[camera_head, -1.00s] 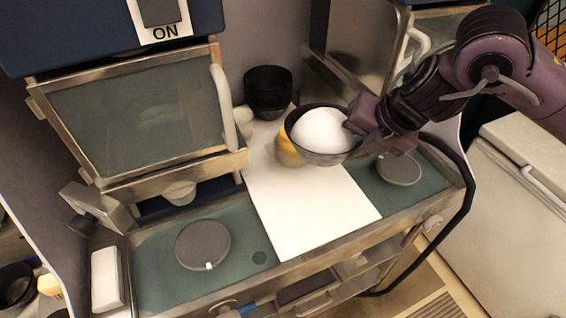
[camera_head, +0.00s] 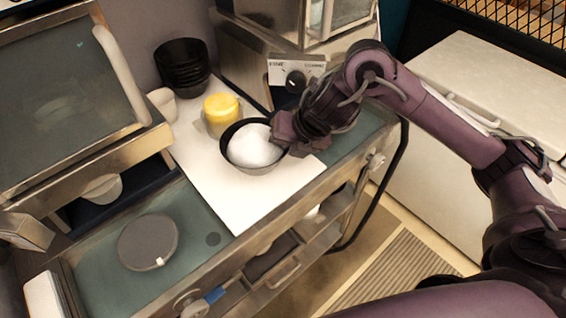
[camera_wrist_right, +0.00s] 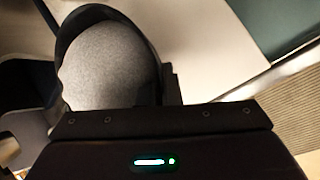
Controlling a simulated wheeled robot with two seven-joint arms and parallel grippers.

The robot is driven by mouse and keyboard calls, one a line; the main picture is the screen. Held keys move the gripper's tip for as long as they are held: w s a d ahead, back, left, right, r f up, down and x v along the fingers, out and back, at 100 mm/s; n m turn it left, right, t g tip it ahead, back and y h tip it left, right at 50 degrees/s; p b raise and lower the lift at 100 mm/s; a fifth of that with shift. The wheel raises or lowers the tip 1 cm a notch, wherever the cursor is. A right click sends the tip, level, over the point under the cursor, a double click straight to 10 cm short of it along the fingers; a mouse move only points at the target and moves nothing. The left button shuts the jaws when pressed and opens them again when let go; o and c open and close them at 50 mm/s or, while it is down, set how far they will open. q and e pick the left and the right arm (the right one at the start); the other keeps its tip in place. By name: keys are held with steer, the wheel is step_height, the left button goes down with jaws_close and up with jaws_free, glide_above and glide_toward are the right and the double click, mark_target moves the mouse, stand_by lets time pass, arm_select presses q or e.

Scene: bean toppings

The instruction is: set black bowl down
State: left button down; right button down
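The black bowl (camera_head: 256,171) is at the right part of the white board in the head view, with a large rounded white mound (camera_head: 254,147) inside it. My right gripper (camera_head: 279,141) is at the bowl's right rim and appears shut on it. The right wrist view shows the bowl's dark rim (camera_wrist_right: 85,14) and the mound (camera_wrist_right: 105,65), grey in shade, in front of the gripper; the fingertips are hidden there. The bowl looks level, over or on the board; I cannot tell whether its base touches. My left gripper is not in view.
A yellow-topped container (camera_head: 221,113) stands just behind the bowl. A stack of black bowls (camera_head: 182,66) and a white cup (camera_head: 162,104) are at the back. The white board (camera_head: 222,187) is clear to the front left. A round grey disc (camera_head: 148,242) lies on the green counter.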

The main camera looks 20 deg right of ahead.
step_height(320, 180, down, 4)
steer(key=shift+a+r+b, duration=0.1)
steer(key=shift+r+b, duration=0.1)
steer(key=shift+b, duration=0.4)
steer(key=shift+f, duration=0.25)
steer(key=shift+f, duration=0.1)
steer(key=c, duration=1.6)
jaws_free()
steer(key=shift+s+d+r, duration=0.1)
steer(key=shift+d+r, duration=0.15)
steer(key=shift+r, duration=0.3)
steer(key=p+v, duration=0.1)
steer(key=v, duration=1)
steer(key=shift+s, duration=0.1)
